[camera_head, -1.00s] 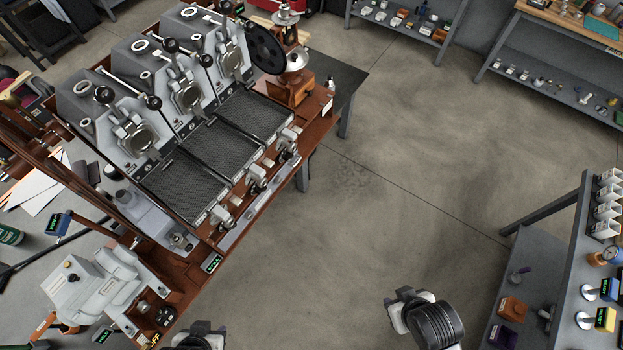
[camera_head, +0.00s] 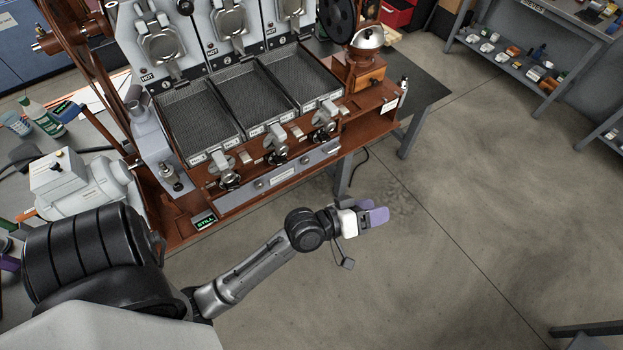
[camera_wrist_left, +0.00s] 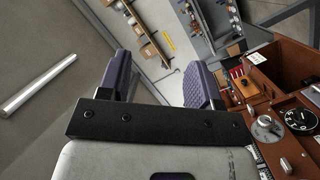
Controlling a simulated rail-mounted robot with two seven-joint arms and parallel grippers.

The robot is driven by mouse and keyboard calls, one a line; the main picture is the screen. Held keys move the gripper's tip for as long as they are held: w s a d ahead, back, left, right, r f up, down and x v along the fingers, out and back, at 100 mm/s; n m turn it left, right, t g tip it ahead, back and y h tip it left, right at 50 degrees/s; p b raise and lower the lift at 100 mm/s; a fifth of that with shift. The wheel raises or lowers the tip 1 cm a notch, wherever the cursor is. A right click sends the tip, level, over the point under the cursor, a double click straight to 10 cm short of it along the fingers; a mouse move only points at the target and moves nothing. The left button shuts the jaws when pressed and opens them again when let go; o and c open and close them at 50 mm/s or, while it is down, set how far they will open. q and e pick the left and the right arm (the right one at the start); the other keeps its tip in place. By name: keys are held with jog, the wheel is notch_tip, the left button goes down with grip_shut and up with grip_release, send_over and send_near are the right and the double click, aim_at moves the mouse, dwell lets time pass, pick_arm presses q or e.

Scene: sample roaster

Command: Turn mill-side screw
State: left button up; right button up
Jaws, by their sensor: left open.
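The roaster (camera_head: 262,185) has three metal screw fittings along its front, below the dark trays. The rightmost screw (camera_head: 324,122) is closest to the mill (camera_head: 366,62), a wooden-based grinder with a metal dome. My left gripper (camera_head: 375,212) has purple fingers and is in front of the roaster, below and right of that screw in the head view. It is apart from the roaster. In the left wrist view the gripper (camera_wrist_left: 160,78) is open with nothing between its fingers. My right gripper is out of view.
A display reading STILL (camera_head: 205,222) is at the roaster's lower left corner. A shelf (camera_head: 530,50) with small items is at the back right. The floor right of my arm is clear. In the left wrist view, dials (camera_wrist_left: 267,128) show at right.

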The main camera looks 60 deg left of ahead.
aim_at(307, 163)
pick_arm(q)
jog(key=w+a+f+n+t+y+b, duration=0.25)
jog(key=a+f+n+y+b, duration=0.25)
jog(key=a+n+y+b, duration=0.5)
jog(key=w+a+f+n+t+y+b, duration=0.1)
jog(key=w+a+f+n+y+b, duration=0.3)
jog(key=n+y+b, duration=0.65)
jog(key=s+a+f+n+g+y+b, duration=0.1)
jog(key=a+f+n+g+b, duration=0.4)
jog(key=f+n+g, duration=0.6)
jog(key=s+a+f+n+g+b, duration=0.1)
jog(key=a+f+n+g+b, duration=0.2)
jog(key=f+n+g+b, duration=0.8)
jog(key=a+t, duration=0.1)
jog(key=a, duration=0.3)
jog(key=a+r+n, duration=0.1)
jog(key=a, duration=0.4)
jog(key=a+n+t, duration=0.1)
jog(key=a, duration=0.3)
jog(key=shift+a+r+t, duration=0.2)
jog(key=shift+a+t, duration=0.05)
jog(key=shift+t, duration=0.1)
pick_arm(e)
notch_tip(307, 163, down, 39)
pick_arm(q)
jog(key=shift+c, duration=0.2)
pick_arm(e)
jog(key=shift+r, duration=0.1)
